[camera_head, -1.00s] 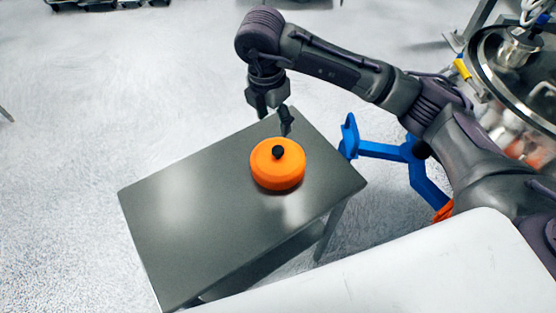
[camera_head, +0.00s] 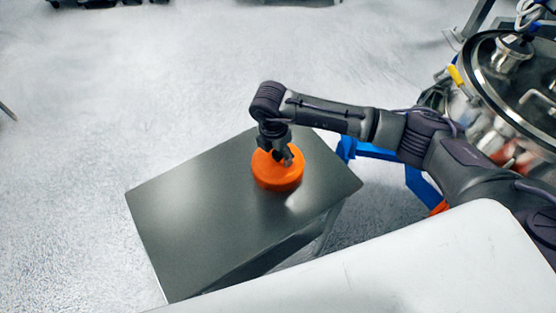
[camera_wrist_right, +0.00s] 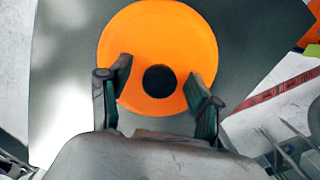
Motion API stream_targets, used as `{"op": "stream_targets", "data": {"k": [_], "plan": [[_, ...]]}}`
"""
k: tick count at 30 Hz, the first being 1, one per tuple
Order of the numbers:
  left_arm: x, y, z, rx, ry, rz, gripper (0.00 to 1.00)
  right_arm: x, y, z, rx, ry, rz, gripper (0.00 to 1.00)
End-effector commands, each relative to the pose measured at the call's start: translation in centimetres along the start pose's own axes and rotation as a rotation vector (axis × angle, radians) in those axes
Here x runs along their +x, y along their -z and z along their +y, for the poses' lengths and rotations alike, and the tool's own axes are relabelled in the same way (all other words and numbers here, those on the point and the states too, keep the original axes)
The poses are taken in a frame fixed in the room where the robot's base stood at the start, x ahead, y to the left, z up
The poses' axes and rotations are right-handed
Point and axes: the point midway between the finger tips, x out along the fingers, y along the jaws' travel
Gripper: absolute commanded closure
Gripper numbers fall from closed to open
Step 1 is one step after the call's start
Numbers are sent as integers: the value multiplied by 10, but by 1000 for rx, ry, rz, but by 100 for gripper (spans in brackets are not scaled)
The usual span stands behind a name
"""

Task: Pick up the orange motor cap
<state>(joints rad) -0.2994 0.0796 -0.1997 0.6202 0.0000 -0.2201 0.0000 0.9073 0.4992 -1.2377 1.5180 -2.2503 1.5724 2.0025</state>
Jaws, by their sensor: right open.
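The orange motor cap (camera_head: 278,175) is a round orange disc on the dark metal table (camera_head: 200,220), towards its far right part. My left gripper is not in view.
A blue frame (camera_head: 375,152) stands right of the table, under my right arm. A round steel vessel (camera_head: 490,110) is at the far right. A white surface (camera_head: 400,265) fills the bottom. The left part of the table is bare.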

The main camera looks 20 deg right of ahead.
Motion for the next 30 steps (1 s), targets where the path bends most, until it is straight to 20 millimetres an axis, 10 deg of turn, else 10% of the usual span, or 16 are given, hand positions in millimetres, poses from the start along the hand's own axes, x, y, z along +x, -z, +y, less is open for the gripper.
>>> {"op": "stream_targets", "data": {"k": [7,18,30], "plan": [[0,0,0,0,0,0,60,2,0,0,-1,-1,0,40],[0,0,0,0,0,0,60,1,0,0,0,-1,0,100],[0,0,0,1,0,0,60,0,0,1,0,-3,0,100]]}}
